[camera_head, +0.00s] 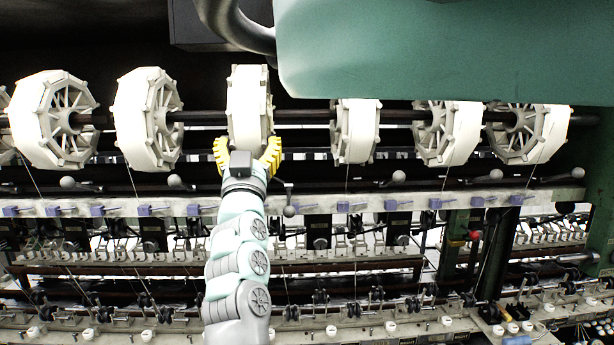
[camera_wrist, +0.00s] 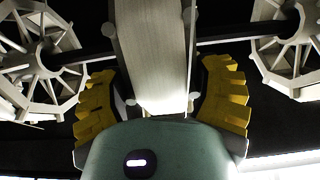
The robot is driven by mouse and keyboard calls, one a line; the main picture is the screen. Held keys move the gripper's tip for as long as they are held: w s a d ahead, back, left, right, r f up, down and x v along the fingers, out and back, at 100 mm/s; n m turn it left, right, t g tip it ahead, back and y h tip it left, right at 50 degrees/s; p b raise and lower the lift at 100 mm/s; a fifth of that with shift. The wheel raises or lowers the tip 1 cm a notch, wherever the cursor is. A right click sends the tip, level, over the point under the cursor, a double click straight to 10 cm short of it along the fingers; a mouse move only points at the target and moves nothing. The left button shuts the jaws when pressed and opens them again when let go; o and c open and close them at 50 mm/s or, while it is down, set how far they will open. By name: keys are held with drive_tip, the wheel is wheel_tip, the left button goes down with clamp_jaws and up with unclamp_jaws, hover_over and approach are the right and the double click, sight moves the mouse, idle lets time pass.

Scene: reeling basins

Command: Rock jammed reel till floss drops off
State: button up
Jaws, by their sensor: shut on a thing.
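The reel (camera_head: 248,105) in front of my arm is a pale, many-sided wheel on a dark horizontal shaft (camera_head: 300,117). My gripper (camera_head: 247,150) is shut on its lower rim, with one yellow finger on each side. In the wrist view the pale band of the reel (camera_wrist: 152,55) runs down between the yellow fingers of my gripper (camera_wrist: 160,100). Small pegs show along the reel's edges. I cannot make out any loose floss on this reel or where a jam lies.
Several similar reels share the shaft, including close neighbours at left (camera_head: 148,118) and right (camera_head: 356,130). Thin threads run down from some. A rail with blue clips (camera_head: 340,205) and ball-ended levers (camera_head: 289,210) lies below. A large green panel (camera_head: 440,50) overhangs the upper right.

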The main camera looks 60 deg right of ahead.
sight(245, 133)
drive_tip(key=shift+a+r+p, duration=0.1)
drive_tip(key=shift+r+p, duration=0.35)
drive_tip(key=shift+p, duration=0.35)
drive_tip(key=shift+s+a+r+g+y+p, duration=0.2)
drive_tip(key=shift+g+y+p, duration=0.2)
drive_tip(key=shift+p, duration=1.2)
drive_tip(key=shift+s+a+r+g+y+p, duration=0.1)
drive_tip(key=shift+r+g+y+p, duration=0.2)
drive_tip(key=shift+p, duration=1.3)
drive_tip(key=shift+r+y+p, duration=0.2)
drive_tip(key=shift+y+p, duration=0.1)
drive_tip(key=shift+p, duration=0.5)
drive_tip(key=shift+s+a+r+g+y+p, duration=0.15)
drive_tip(key=shift+r+g+y+p, duration=0.5)
drive_tip(key=shift+p, duration=2.55)
drive_tip(key=shift+f, duration=0.1)
drive_tip(key=shift+a+f+p, duration=0.1)
drive_tip(key=shift+f+p, duration=0.1)
drive_tip(key=shift+p, duration=0.1)
